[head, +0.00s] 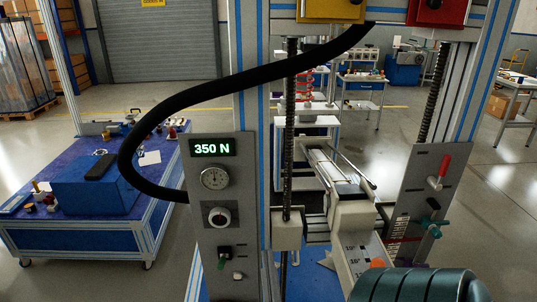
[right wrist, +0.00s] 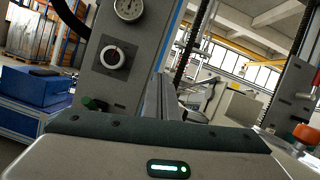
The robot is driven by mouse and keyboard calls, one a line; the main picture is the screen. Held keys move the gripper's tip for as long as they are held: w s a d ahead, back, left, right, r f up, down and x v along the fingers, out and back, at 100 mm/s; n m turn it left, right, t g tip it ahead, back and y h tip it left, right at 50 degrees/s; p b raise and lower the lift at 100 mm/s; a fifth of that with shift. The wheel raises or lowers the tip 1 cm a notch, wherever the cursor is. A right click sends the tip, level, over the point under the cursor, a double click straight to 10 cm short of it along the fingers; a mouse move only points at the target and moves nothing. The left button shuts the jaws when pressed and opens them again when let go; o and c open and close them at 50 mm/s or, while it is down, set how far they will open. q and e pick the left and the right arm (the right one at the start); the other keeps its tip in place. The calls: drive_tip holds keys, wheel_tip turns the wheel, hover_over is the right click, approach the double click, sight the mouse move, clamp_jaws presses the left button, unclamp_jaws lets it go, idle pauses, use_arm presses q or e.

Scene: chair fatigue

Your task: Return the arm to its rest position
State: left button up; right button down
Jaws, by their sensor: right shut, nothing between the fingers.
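My right gripper (right wrist: 160,130) fills the bottom of the right wrist view, as a pale grey body with a dark green edge and a lit green light. It is shut, with nothing seen in it. It is apart from the grey control panel (head: 215,200), which carries a display reading 350 N, a gauge and a round knob. The same panel (right wrist: 118,78) stands ahead and to the left in the right wrist view. I cannot make out the fingertips in the head view. My left gripper is not in view.
A white machine block (head: 355,215) with a numbered scale and an orange marker stands between the uprights. A right-hand panel (head: 420,190) has red and green handles. A teal ribbed shape (head: 420,285) is at the bottom.

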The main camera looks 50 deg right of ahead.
drive_tip(key=shift+w+f, duration=0.1)
idle(0.5)
